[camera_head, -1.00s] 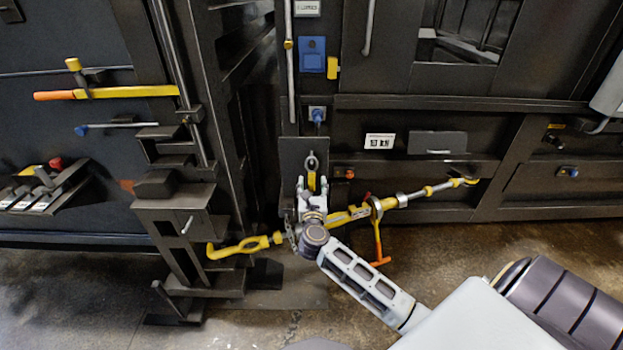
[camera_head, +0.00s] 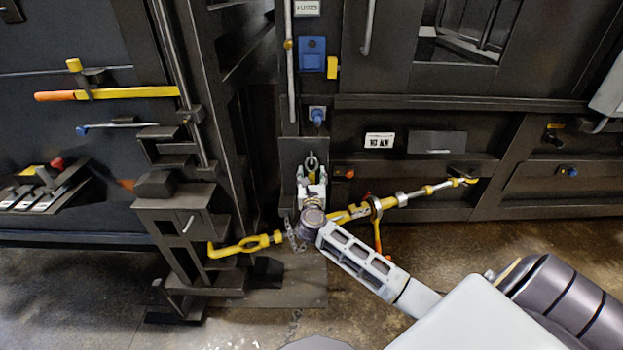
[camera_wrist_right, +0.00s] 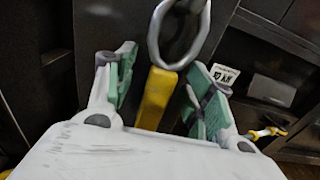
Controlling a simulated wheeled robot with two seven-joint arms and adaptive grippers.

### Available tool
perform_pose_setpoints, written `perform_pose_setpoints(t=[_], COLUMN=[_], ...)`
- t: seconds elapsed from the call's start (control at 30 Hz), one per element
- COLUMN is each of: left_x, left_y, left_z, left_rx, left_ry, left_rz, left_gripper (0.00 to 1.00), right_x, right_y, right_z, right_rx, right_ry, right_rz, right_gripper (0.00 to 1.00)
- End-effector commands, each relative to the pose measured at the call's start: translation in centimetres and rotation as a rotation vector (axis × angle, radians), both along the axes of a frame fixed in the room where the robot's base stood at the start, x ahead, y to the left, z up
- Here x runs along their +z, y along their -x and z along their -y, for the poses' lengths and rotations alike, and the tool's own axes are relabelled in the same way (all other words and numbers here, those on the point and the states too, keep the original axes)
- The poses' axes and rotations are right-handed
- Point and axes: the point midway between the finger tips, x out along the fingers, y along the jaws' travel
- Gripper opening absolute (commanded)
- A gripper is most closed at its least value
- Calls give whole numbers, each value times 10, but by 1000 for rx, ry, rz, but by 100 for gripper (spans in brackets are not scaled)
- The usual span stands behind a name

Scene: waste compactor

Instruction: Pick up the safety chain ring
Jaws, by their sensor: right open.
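The safety chain ring (camera_wrist_right: 180,38) is a grey metal oval hanging on a dark upright plate. In the right wrist view it sits at the top centre, just beyond the fingertips, with a yellow piece (camera_wrist_right: 156,98) below it. In the head view the ring (camera_head: 311,160) shows small above my right gripper (camera_head: 312,185). My right gripper (camera_wrist_right: 160,80) is open, with its green-padded fingers to the left and right of the yellow piece. The ring is not held. My left gripper is not in view.
A yellow ratchet bar (camera_head: 350,213) with an orange handle runs across behind my right wrist. A yellow hook (camera_head: 240,246) and a hanging chain (camera_head: 293,236) are left of it. A dark stepped bracket (camera_head: 180,215) stands further left. Floor at the lower left is clear.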

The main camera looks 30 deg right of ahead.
Motion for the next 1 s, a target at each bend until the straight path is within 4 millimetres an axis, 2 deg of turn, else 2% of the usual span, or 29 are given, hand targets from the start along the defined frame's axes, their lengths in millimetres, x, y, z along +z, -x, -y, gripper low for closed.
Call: perform_pose_setpoints(t=[0.17,0.57,1.0], left_x=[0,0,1], left_y=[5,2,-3], left_z=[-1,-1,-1], left_rx=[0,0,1], left_ry=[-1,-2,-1], left_rz=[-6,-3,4], left_gripper=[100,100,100], right_x=[0,0,5], right_y=[0,0,0], right_z=[0,0,0], right_rx=[0,0,0], right_ry=[0,0,-1], right_rz=[0,0,2], right_gripper=[52,0,0])
